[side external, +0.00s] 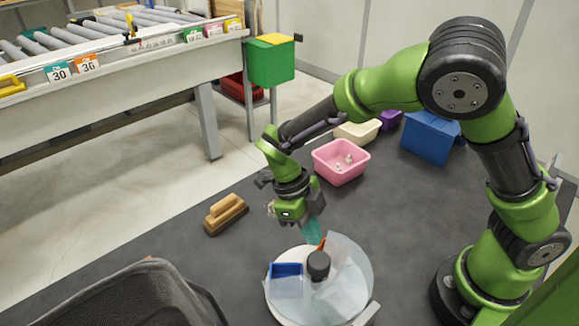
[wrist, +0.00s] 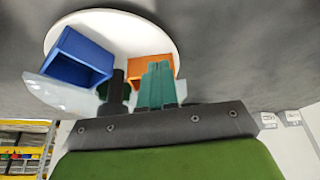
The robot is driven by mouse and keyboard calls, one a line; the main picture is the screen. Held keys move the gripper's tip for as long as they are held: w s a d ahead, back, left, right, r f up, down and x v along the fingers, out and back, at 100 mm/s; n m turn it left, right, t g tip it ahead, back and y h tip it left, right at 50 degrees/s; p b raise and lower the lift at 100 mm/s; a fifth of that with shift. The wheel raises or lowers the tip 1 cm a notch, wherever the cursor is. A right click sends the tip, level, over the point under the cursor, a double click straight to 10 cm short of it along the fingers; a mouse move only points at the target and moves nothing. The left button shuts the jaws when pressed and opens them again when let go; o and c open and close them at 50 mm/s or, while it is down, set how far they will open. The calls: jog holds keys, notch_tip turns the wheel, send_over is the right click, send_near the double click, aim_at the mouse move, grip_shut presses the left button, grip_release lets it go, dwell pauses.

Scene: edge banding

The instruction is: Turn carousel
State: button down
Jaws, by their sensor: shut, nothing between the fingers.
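The carousel is a round white turntable (side external: 284,309) on the dark table, low in the side view. It also shows in the wrist view (wrist: 128,30). A dark post with a black knob (side external: 318,264) stands at its middle, and clear panels surround it. A blue open bin (side external: 286,270) sits on its left side. An orange bin (side external: 321,244) is at the back, partly hidden by the fingers; it also shows in the wrist view (wrist: 150,69). My gripper (side external: 313,236) points down at the carousel's back edge, with its teal fingers shut and empty beside the orange bin. Contact cannot be told.
A wooden block (side external: 226,214) lies left of my gripper. A dark chair-like shape (side external: 150,295) fills the lower left. The right mid-table is clear.

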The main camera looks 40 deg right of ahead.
jog(key=w, duration=0.2)
jog(key=w+a, duration=0.1)
jog(key=w, duration=0.1)
jog(key=shift+w+a, duration=0.15)
jog(key=s+a+v, duration=0.1)
jog(key=a+v, duration=0.1)
jog(key=v, duration=0.8)
jog(key=x, duration=0.9)
jog(key=shift+w+d+f, duration=0.1)
jog(key=shift+f, duration=0.15)
jog(key=s, duration=0.2)
jog(key=s+d, duration=0.1)
jog(key=shift+f, duration=0.25)
jog(key=shift+s+d, duration=0.1)
jog(key=shift+s, duration=0.35)
